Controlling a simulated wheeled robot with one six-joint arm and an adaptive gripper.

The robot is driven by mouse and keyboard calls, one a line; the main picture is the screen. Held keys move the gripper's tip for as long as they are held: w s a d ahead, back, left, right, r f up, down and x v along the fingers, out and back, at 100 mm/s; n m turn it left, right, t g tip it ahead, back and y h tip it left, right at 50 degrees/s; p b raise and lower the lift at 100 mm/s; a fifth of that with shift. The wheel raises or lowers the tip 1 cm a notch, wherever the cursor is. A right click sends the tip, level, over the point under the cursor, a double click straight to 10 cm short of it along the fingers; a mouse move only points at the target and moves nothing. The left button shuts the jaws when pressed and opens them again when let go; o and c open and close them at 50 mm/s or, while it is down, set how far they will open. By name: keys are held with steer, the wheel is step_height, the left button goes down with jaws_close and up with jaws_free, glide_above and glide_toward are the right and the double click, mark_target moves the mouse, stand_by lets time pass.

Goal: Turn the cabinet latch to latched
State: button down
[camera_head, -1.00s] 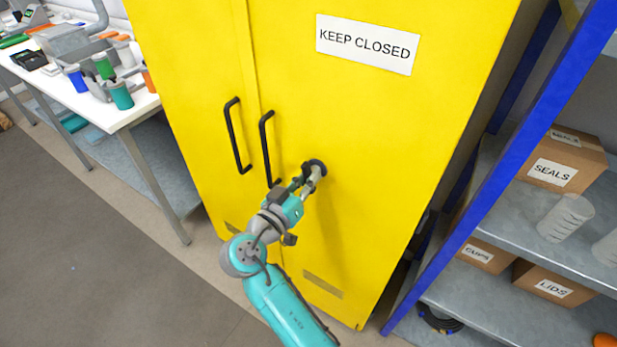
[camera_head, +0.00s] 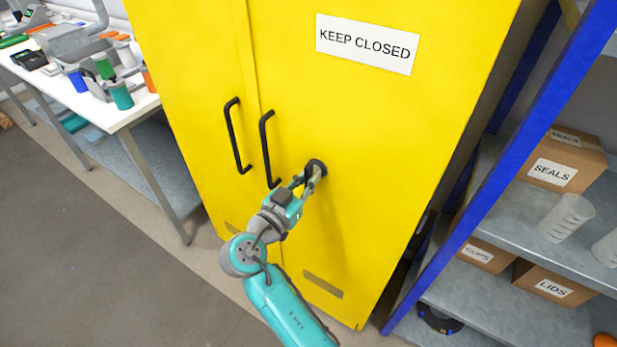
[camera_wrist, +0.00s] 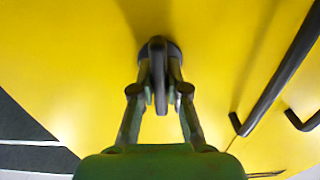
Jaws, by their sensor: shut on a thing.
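The yellow cabinet (camera_head: 360,120) stands upright with both doors shut and a "KEEP CLOSED" label on the right door. The black latch (camera_head: 317,165) is a knob on the right door, right of the door handles. In the wrist view the latch (camera_wrist: 157,75) shows as a dark round base with a flat grip pointing toward the camera. My gripper (camera_head: 311,178) is at the latch, its fingers on either side of the grip and closed on it. The fingers (camera_wrist: 159,88) hide part of the base. I cannot read any latch position mark.
Two black bar handles (camera_head: 266,148) sit just left of my gripper. A blue-framed shelf (camera_head: 480,190) with boxes stands close at right. A white workbench (camera_head: 125,112) with cups is at left. Open floor (camera_head: 90,240) lies at lower left.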

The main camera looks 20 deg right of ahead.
steer(key=c, duration=1.2)
jaws_free()
steer(key=shift+o, duration=0.2)
steer(key=shift+a, duration=0.1)
steer(key=v, duration=1.1)
steer(key=shift+s+a, duration=0.25)
steer(key=shift+a, duration=0.05)
